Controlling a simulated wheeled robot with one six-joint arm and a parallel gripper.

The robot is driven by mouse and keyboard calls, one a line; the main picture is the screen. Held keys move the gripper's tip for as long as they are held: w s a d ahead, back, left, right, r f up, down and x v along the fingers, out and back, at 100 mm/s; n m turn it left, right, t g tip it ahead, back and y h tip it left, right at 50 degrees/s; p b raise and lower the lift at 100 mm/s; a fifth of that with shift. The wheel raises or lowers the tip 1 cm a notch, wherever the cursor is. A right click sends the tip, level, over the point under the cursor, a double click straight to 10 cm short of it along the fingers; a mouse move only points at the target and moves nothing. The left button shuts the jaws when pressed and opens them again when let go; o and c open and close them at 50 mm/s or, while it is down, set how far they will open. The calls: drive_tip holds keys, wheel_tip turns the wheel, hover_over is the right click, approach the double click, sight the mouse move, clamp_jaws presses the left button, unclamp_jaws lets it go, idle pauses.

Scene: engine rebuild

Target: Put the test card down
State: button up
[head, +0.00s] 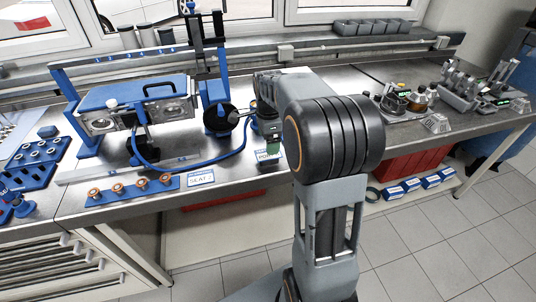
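Two small white cards with blue print lie on the steel bench: one (201,178) at the front edge beside the blue strip of copper-coloured parts, one (268,155) just below my gripper. I cannot tell which is the test card. My gripper (269,138) points down at the bench, left of my large grey arm joint. A dark greenish piece shows at its tip; I cannot tell whether it is a finger or something held. The fingers are too small and partly hidden to show whether they are open or shut.
A blue fixture (150,95) holding a metal engine part stands left of my gripper, with a blue hose (215,164) looping across the bench. A blue tray (37,160) of parts is at far left. Instruments (408,100) stand at right. Bare steel lies at the front edge.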

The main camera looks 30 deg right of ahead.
drive_tip(key=shift+s+a+f, duration=0.1)
drive_tip(key=shift+f, duration=2)
drive_tip(key=shift+c, duration=0.4)
drive_tip(key=c, duration=1)
